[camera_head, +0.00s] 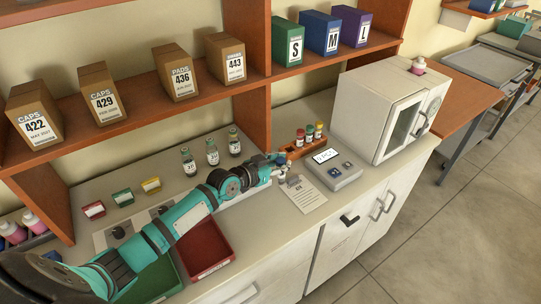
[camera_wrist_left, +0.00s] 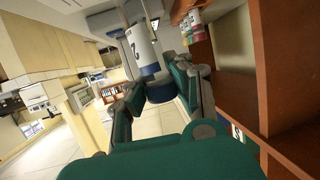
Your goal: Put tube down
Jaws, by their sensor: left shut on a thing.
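My left gripper (camera_head: 279,168) is over the counter, just left of the wooden tube rack (camera_head: 293,153). In the left wrist view the left gripper (camera_wrist_left: 163,88) is shut on a white tube (camera_wrist_left: 146,52) with a dark blue cap and a label that seems to read 2. In the head view the held tube is too small and covered to make out clearly. Tubes with red (camera_head: 300,137), yellow (camera_head: 309,133) and green (camera_head: 318,129) caps stand in the rack. My right gripper is not in view.
A grey device with a display (camera_head: 333,169) and a clipboard (camera_head: 303,194) lie close in front of the rack. A white incubator (camera_head: 370,108) stands to the right. Several vials (camera_head: 212,153) stand behind my arm. A red tray (camera_head: 208,250) is at the front left.

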